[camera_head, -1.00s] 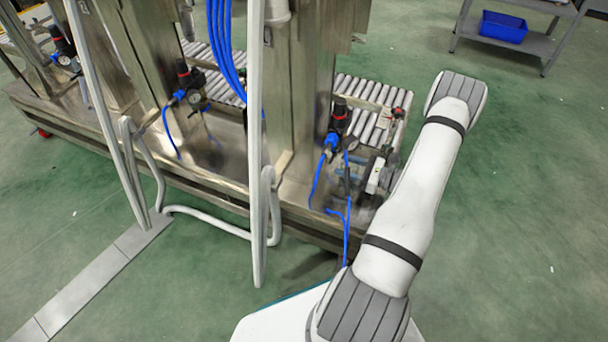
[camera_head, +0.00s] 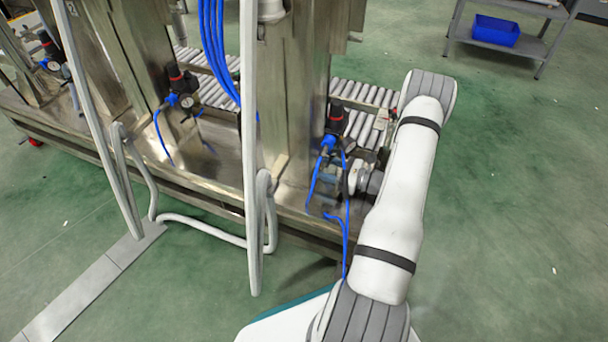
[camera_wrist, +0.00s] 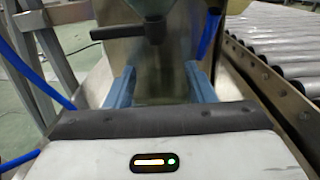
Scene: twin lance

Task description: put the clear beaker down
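My gripper (camera_wrist: 160,84) shows in the wrist view with its two blue-grey fingers well apart. A pale, see-through shape fills the space between them and looks like the clear beaker (camera_wrist: 162,60); its outline is faint, and its base and rim are hard to make out. In the head view my gripper (camera_head: 328,184) is small, over the steel ledge of the machine (camera_head: 215,160), just beyond the blue hoses. The beaker cannot be made out clearly there, and I cannot tell whether it touches the ledge.
A black and red regulator (camera_head: 335,118) with blue hoses (camera_head: 346,225) stands close to my gripper. A roller conveyor (camera_head: 362,97) lies behind; its rollers (camera_wrist: 270,50) are at right in the wrist view. A white upright frame (camera_head: 249,150) stands left. Open green floor is at right.

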